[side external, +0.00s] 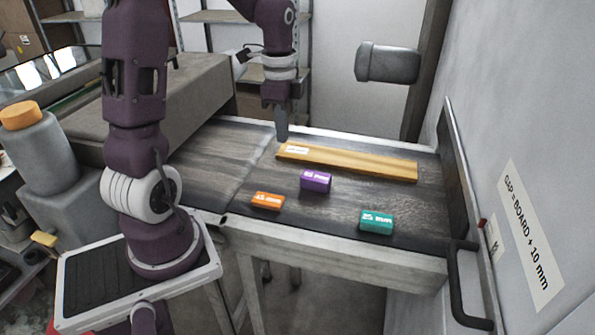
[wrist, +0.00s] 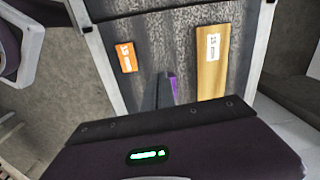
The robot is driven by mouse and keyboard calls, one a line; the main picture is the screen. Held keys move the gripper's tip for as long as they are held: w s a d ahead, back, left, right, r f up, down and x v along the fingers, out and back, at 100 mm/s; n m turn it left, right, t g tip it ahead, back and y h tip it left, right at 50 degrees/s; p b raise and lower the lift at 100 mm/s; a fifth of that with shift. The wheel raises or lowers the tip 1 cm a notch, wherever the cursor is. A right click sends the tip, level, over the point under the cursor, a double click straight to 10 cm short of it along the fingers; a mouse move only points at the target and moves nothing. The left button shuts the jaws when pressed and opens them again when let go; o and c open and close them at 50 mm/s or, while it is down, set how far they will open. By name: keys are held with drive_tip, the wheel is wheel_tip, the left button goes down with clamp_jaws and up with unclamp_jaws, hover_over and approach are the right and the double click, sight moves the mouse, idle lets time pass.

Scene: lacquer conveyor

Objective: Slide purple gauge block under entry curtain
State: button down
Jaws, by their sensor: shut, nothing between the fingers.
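The purple gauge block (side external: 315,181) lies on the dark conveyor bed (side external: 225,165), just in front of the wooden board (side external: 350,162). Its label is too small to read surely. In the wrist view only a sliver of the purple block (wrist: 173,83) shows; my fingers hide the rest. My gripper (side external: 282,136) points down, shut and empty, over the far side of the bed near the board's left end, apart from the purple block. A dark upright panel (side external: 454,170) closes the bed's right end; I cannot tell whether it is the entry curtain.
An orange block (side external: 267,201) lies left of the purple one, near the front edge. A teal block (side external: 376,221) lies to its right. A wall sign (side external: 530,235) reads "GAP = BOARD + 10 mm". A metal handle (side external: 462,290) sticks out at the right. The bed's left part is clear.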

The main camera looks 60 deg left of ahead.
sight(281, 181)
drive_tip(key=shift+m, duration=0.4)
drive_tip(key=f, duration=0.4)
drive_tip(key=a+f, duration=0.1)
drive_tip(key=f, duration=0.3)
drive_tip(key=a+f, duration=0.1)
drive_tip(key=f, duration=0.3)
drive_tip(key=shift+f, duration=0.2)
drive_tip(key=shift+w+d+r, duration=0.1)
drive_tip(key=shift+w+d, duration=0.85)
drive_tip(key=shift+w, duration=0.1)
drive_tip(key=shift+w+d, duration=0.4)
drive_tip(key=shift+w, duration=0.05)
drive_tip(key=w+d, duration=2)
drive_tip(key=shift+w+d, duration=0.1)
drive_tip(key=shift+d, duration=0.1)
drive_tip(key=shift+a, duration=0.1)
